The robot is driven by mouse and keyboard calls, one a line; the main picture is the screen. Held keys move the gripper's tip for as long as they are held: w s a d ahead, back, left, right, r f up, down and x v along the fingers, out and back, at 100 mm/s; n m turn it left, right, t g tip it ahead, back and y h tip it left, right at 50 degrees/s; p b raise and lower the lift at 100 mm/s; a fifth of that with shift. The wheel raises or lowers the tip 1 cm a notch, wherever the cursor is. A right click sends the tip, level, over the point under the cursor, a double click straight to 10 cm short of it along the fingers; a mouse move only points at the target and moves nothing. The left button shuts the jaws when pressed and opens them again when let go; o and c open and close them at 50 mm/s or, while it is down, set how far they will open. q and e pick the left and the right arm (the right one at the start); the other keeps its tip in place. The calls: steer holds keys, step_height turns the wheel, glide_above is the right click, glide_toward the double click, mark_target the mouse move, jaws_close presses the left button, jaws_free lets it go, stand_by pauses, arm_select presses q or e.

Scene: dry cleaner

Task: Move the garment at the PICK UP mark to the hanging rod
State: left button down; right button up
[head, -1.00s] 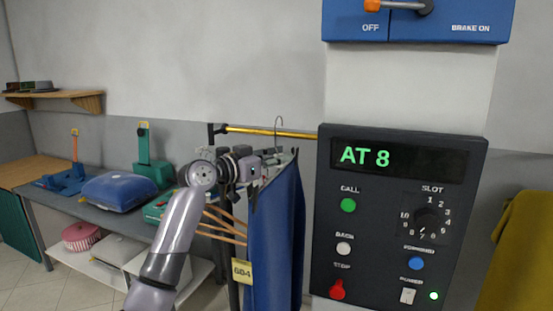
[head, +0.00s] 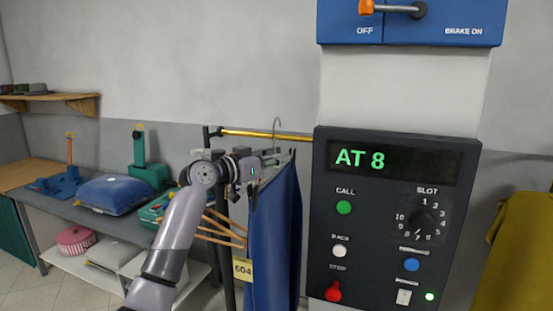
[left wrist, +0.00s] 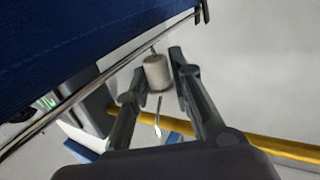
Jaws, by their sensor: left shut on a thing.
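A blue garment (head: 275,235) hangs upright from a hanger with a thin metal hook (head: 277,133). A yellow tag (head: 243,270) reading 604 is at its left edge. My left gripper (head: 272,158) is at the hanger's top, shut on it. In the left wrist view, my left gripper (left wrist: 156,70) has a pale cylindrical collar (left wrist: 157,73) of the hanger between its fingers; the garment (left wrist: 60,50) is at upper left. The yellow hanging rod (head: 262,134) passes behind the hook; whether the hook touches it I cannot tell. The PICK UP mark and my right gripper are not in view.
A black control panel (head: 390,275) reading AT 8 stands close right of the garment. Empty wooden hangers (head: 222,228) hang left of it. A grey worktable (head: 75,212) with a blue cushion (head: 112,195) is at left. A mustard garment (head: 515,255) is at far right.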

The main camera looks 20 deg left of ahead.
mark_target(277, 170)
arm_select(q)
steer(key=shift+f+b, duration=1.15)
steer(key=shift+f, duration=0.35)
steer(key=shift+f, duration=0.15)
steer(key=c, duration=1.4)
jaws_free()
steer(key=shift+o, duration=0.3)
steer(key=shift+f, duration=0.15)
steer(key=v, duration=1.2)
steer(key=shift+a, duration=0.1)
